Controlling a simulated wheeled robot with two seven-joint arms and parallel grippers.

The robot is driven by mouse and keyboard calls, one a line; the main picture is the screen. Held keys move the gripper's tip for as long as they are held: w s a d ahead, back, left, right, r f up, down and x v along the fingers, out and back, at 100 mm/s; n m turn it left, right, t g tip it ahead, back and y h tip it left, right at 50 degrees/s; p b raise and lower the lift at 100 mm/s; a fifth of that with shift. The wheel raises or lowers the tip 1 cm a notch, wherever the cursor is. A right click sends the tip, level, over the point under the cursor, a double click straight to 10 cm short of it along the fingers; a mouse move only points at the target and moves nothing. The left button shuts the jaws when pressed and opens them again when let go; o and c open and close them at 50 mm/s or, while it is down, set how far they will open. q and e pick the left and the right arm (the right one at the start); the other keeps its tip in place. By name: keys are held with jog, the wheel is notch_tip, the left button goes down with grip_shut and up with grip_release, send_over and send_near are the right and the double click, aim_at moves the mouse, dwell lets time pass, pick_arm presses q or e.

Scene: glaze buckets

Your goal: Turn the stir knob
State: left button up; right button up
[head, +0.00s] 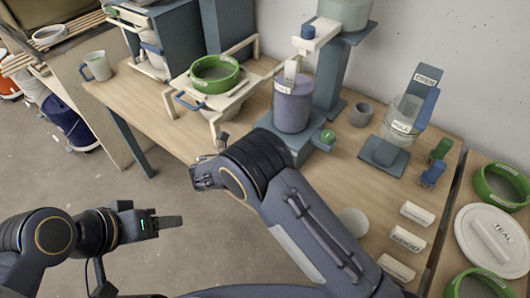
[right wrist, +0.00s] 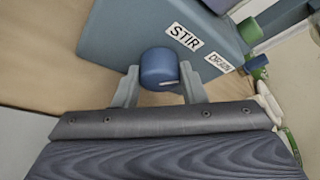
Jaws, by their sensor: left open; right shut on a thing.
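The blue stir knob (right wrist: 159,68) shows in the right wrist view on a blue-grey housing (right wrist: 130,35), beside a label reading STIR (right wrist: 185,37). My right gripper (right wrist: 160,80) has a finger on each side of the knob and is shut on it. In the head view my right arm hides the knob and the gripper's fingertips. The stirring stand (head: 332,80) carries a purple-grey bucket (head: 292,106) there. My left gripper (head: 165,223) is open and empty above the floor at lower left, away from the table.
A green knob (head: 328,137) sits on the stand's base. A green ring (head: 215,74) rests on a white frame left of the bucket. A grey cup (head: 360,114) and a clear vessel (head: 402,118) stand to the right. The floor around my left gripper is clear.

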jog(key=shift+a+f+n+h, duration=0.15)
jog(key=shift+n+h, duration=0.35)
jog(key=shift+n, duration=0.4)
jog(key=shift+n+h+b, duration=0.4)
jog(key=shift+n+h, duration=0.3)
jog(key=shift+n, duration=0.4)
jog(key=o, duration=1)
jog(key=shift+w, duration=0.1)
jog(key=shift+b+v, duration=0.8)
jog(key=shift+v, duration=3.1)
